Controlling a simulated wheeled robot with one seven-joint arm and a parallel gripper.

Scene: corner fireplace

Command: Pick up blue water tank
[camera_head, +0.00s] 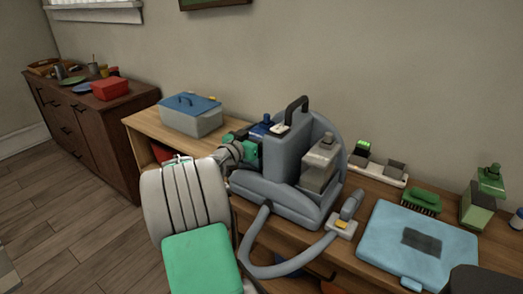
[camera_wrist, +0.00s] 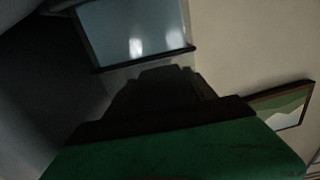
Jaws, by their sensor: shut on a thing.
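The grey cleaning machine (camera_head: 290,195) stands on the wooden table with a black-topped handle and a hose. A small part of the blue water tank (camera_head: 262,129) shows at the machine's left side, behind my gripper. My gripper (camera_head: 251,149), with dark links and green parts, reaches in from the left and is shut on the tank. Most of the tank is hidden by my gripper and the machine's body, so I cannot tell whether it is still seated. The wrist view is dark; my gripper's green and black body (camera_wrist: 170,110) fills its lower middle, and no tank is clear there.
A grey box with a blue lid (camera_head: 192,116) stands at the table's left end. Right of the machine are a light-blue case (camera_head: 418,243), a green brush (camera_head: 421,201) and a green bottle (camera_head: 482,198). A dark cabinet (camera_head: 95,125) stands at left; the floor before it is clear.

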